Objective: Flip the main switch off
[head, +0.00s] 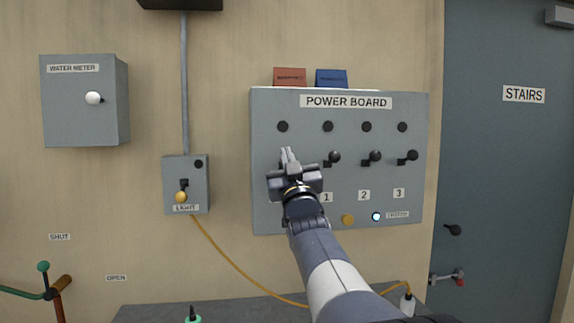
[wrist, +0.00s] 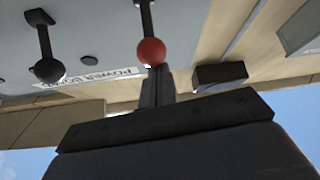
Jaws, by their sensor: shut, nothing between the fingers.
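The grey power board (head: 265,205) hangs on the wall in the head view. Three black-knobbed switches marked 1 (head: 334,157), 2 (head: 375,156) and 3 (head: 411,156) stand in a row on it. My gripper (head: 289,153) is in front of the board's left part, left of switch 1, and hides what is behind it. In the wrist view a lever with a red ball knob (wrist: 151,51) is right at the tips of my shut gripper (wrist: 156,72); I cannot tell whether they touch. A black-knobbed lever (wrist: 48,70) is beside it.
A light box (head: 170,185) with a yellow knob and a water meter box (head: 85,125) are to the left. A red box (head: 290,77) and a blue box (head: 331,79) sit atop the board. The stairs door (head: 500,170) is right. A lit indicator (head: 376,217) shows low on the board.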

